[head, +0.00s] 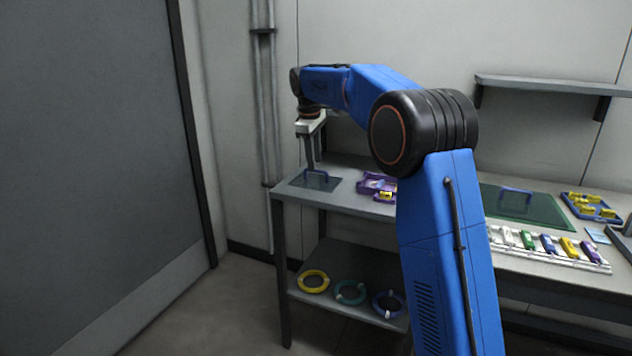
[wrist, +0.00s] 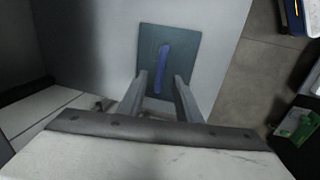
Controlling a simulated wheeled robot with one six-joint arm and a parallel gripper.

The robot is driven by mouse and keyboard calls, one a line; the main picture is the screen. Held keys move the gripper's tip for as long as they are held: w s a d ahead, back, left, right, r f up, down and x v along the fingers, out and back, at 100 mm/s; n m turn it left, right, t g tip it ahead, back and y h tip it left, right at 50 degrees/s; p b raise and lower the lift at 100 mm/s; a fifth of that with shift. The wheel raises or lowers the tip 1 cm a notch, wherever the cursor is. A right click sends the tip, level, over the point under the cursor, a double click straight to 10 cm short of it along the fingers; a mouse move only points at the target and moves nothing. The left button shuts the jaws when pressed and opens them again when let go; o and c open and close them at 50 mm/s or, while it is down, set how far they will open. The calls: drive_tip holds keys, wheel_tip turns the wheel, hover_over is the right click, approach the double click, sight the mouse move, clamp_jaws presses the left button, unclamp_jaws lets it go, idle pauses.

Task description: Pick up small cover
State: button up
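The small cover (head: 300,182) is a dark, flat plate with a blue handle, lying at the left end of the workbench. It also shows in the wrist view (wrist: 182,40), where its blue handle runs lengthwise down the middle. My gripper (head: 314,165) points straight down just above the handle. In the wrist view my gripper (wrist: 166,82) has its two fingers apart, one on each side of the line of the handle, with nothing between them. A larger green cover (head: 545,210) with a blue handle lies further right on the bench.
A purple holder (head: 371,185) with a yellow piece stands right of the small cover. A rack of several coloured parts (head: 548,252) and a blue tray (head: 592,212) are at the right. Coloured rings (head: 313,282) lie on the lower shelf. A wall shelf (head: 545,86) hangs behind.

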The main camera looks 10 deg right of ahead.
sight(316, 175)
drive_tip(key=shift+w+d+f, duration=0.15)
drive_tip(key=shift+f, duration=0.7)
drive_tip(key=shift+w+d+f, duration=0.1)
drive_tip(key=shift+f, duration=0.75)
clamp_jaws()
